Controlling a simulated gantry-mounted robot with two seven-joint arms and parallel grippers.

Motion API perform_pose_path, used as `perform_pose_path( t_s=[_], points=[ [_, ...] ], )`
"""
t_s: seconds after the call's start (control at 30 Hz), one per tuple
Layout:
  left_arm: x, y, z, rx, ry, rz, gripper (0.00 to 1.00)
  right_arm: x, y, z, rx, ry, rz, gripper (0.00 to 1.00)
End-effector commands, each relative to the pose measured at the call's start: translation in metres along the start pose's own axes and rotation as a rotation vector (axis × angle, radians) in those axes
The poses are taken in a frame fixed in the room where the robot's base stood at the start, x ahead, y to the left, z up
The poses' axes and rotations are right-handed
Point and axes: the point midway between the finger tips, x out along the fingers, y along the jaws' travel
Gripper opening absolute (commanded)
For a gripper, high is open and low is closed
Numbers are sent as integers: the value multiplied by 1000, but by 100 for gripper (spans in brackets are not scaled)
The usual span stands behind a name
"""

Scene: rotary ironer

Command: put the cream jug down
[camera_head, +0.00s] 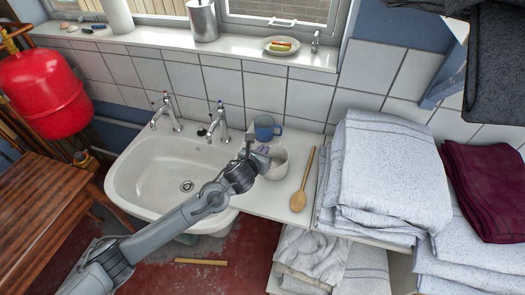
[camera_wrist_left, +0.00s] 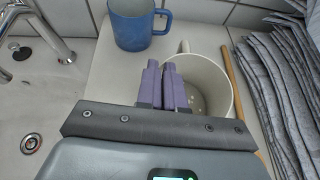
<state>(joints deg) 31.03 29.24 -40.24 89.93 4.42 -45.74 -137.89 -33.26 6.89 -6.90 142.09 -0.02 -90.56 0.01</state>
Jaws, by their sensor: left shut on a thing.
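The cream jug (camera_head: 279,168) is at the white counter strip right of the sink, upright or nearly so. In the left wrist view the cream jug (camera_wrist_left: 214,90) shows its open top, pale inside and a small handle at the far side. My left gripper (camera_head: 262,150) is at its left rim. Its purple fingers (camera_wrist_left: 166,84) are close together, shut on the jug's wall. The fingers hide part of the rim. I cannot tell whether the jug's base touches the counter. My right gripper is in neither view.
A blue mug (camera_head: 264,129) stands just behind the jug. A wooden spoon (camera_head: 302,187) lies to its right, beside stacked grey towels (camera_head: 390,170). The sink (camera_head: 165,175) with two taps is on the left. Bare counter (camera_head: 262,204) shows in front of the jug.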

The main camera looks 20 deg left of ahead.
Motion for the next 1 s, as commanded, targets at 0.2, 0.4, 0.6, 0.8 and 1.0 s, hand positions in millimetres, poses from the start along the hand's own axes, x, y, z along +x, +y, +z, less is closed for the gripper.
perform_pose_path(
  t_s=[0.2,0.4,0.6,0.8,1.0],
  points=[
    [0,0,0,0,0,0,33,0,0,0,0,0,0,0],
    [0,0,0,0,0,0,33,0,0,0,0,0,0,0],
    [-4,1,2,1,0,1,33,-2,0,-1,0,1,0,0],
    [-28,1,2,2,0,0,33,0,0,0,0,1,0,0],
    [-63,1,1,3,-1,-1,33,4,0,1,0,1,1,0]
  ],
)
